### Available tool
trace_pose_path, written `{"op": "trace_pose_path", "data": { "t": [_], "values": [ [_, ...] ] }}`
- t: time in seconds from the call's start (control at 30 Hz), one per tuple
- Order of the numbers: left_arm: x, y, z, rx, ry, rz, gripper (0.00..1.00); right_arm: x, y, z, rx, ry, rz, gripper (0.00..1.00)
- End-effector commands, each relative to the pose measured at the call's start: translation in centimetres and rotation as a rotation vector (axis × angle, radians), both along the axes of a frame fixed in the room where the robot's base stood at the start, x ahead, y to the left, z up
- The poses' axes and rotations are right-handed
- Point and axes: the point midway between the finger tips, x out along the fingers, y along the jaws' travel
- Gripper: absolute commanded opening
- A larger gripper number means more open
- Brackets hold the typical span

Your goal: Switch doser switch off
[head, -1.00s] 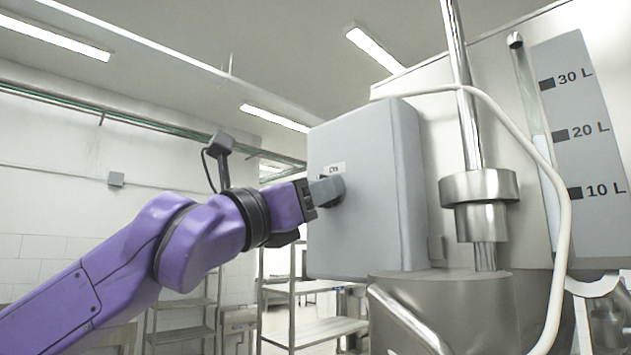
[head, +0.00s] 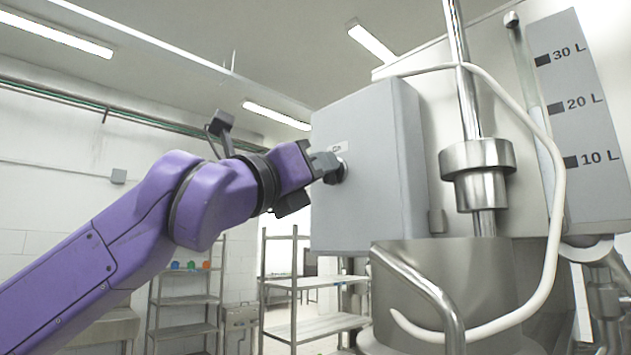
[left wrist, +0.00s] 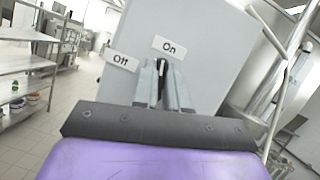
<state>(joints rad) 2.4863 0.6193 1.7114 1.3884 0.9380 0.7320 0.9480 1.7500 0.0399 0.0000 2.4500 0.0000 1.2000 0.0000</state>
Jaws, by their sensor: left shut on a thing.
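The doser switch (head: 342,172) is a small dark rotary knob on the left face of a grey box (head: 362,215). My left gripper (head: 328,166) is at that face, its fingers closed around the knob. In the left wrist view, the gripper fingers (left wrist: 162,88) stand on both sides of the dark knob (left wrist: 161,72). The "On" label (left wrist: 169,47) is just above the knob and the "Off" label (left wrist: 122,61) is to its left. The knob lies roughly toward "On", though the fingers hide most of it. My right gripper is not in view.
A steel tank (head: 450,275), a vertical rod (head: 459,80) and a pale hose (head: 551,200) stand right of the box. A litre scale (head: 585,130) is at the far right. Metal shelves (head: 300,285) stand behind.

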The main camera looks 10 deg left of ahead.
Motion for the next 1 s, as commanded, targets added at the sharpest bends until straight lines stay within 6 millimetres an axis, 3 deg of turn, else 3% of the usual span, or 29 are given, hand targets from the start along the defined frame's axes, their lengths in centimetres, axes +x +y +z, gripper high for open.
{"op": "trace_pose_path", "data": {
  "t": [0.1, 0.4, 1.0],
  "values": [
    [0.0, -0.2, -0.7, -0.089, 0.062, -0.001, 0.0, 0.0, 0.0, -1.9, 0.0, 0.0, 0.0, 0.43],
    [0.1, -0.3, -0.5, -0.327, 0.222, -0.002, 0.0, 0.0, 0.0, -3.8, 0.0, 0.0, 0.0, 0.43],
    [0.0, -0.4, -0.1, -0.798, 0.537, -0.003, 0.0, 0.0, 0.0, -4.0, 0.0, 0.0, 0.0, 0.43]
  ]
}}
